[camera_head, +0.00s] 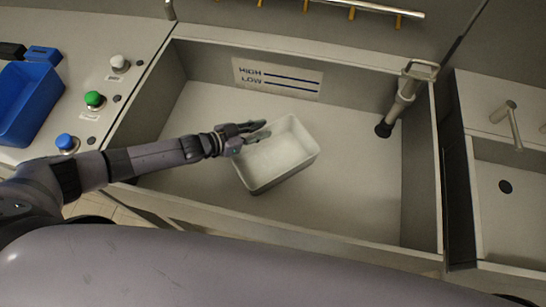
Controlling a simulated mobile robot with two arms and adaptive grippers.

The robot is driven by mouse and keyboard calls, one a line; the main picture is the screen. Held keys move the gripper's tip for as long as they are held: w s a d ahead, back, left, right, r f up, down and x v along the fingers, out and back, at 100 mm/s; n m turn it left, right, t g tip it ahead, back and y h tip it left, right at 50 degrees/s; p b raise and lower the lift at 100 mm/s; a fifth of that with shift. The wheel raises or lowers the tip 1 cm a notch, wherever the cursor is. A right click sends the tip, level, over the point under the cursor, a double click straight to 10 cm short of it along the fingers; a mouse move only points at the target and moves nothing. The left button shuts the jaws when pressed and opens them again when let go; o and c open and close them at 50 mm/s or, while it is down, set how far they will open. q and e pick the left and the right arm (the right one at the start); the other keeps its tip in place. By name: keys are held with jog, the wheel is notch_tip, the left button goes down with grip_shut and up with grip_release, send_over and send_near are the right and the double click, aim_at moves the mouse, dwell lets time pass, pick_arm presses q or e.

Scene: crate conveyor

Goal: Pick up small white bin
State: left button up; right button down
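The small white bin (287,171) sits on the floor of a large sink basin, open side up and turned at an angle. My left gripper (267,130) reaches in from the left to the bin's upper-left side. Its two fingers are apart, with the lower finger overlapping the bin's upper-left rim in the picture. I cannot tell whether it touches the rim. That part of the rim is partly hidden by the gripper. The bin looks empty. My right gripper is not in view.
The basin wall (190,62) surrounds the bin. A HIGH/LOW label (277,77) is on the back wall. A pipe with a handle (400,100) stands at the back right. Buttons and a blue bin (28,100) are on the left counter. The basin floor right of the bin is clear.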

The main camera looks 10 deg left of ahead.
pick_arm(q)
grip_shut()
dwell(0.6)
